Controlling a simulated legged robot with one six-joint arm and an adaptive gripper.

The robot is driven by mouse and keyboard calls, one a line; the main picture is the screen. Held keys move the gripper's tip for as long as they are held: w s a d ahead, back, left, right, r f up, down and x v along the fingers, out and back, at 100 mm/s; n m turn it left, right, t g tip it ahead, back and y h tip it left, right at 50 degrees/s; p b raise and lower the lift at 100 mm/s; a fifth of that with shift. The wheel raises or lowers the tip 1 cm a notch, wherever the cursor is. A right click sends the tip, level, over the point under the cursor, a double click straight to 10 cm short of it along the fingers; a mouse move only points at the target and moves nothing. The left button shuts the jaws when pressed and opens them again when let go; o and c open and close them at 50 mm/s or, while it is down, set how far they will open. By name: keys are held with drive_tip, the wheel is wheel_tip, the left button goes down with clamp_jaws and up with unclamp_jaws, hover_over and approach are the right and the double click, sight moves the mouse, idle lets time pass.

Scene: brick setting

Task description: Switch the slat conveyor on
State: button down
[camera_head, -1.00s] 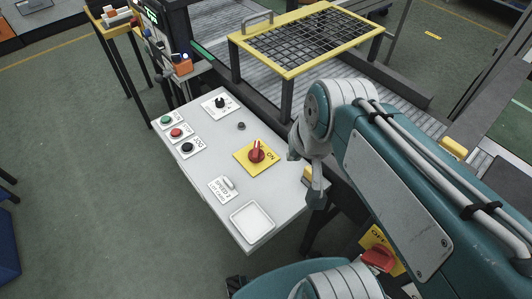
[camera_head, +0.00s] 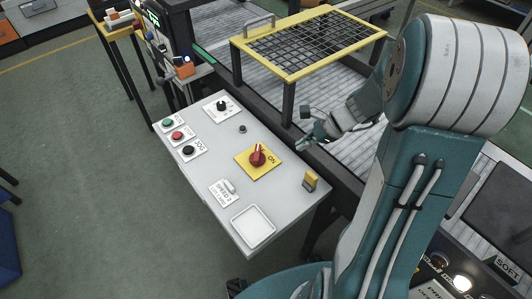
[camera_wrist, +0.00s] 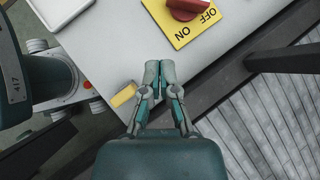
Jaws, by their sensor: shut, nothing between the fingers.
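A red rotary knob (camera_head: 258,154) sits on a yellow plate (camera_head: 243,155) on the grey control panel (camera_head: 215,165). ON shows right of the knob. In the wrist view the knob (camera_wrist: 186,7) is cut by the top edge, and its plate (camera_wrist: 178,33) reads OFF and ON. I cannot tell the knob's exact setting. The slat conveyor (camera_head: 345,150) runs behind the panel; its slats also show in the wrist view (camera_wrist: 270,125). My gripper (camera_head: 303,140) is shut and empty, right of the knob and apart from it. Its fingertips (camera_wrist: 158,72) are over the panel edge.
Green, red (camera_head: 177,136) and black buttons, a black dial (camera_head: 222,106), a SPEED 2 switch (camera_head: 230,187) and a white tray (camera_head: 236,229) share the panel. A yellow block (camera_head: 310,181) sits at its right edge. A yellow-framed mesh guard (camera_head: 290,73) stands over the conveyor.

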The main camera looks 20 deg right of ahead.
drive_tip(key=d+f+m, duration=0.1)
drive_tip(key=w+d+f+m, duration=0.1)
drive_tip(key=shift+w+d+f+m+t+y, duration=0.1)
drive_tip(key=shift+f+m+t+y, duration=0.2)
drive_tip(key=shift+f+m+y, duration=0.1)
approach(261, 163)
drive_tip(key=f, duration=0.1)
drive_tip(key=a+f, duration=0.1)
drive_tip(key=f, duration=0.2)
drive_tip(key=shift+w+a+f, duration=0.15)
drive_tip(key=shift+w+a, duration=0.2)
drive_tip(key=shift+a, duration=0.05)
drive_tip(key=shift+w+a, duration=0.2)
drive_tip(key=shift+a, duration=0.3)
drive_tip(key=shift+w+a, duration=0.25)
drive_tip(key=shift+a, duration=0.3)
drive_tip(key=shift+w+a, duration=0.2)
drive_tip(key=shift+a, duration=0.35)
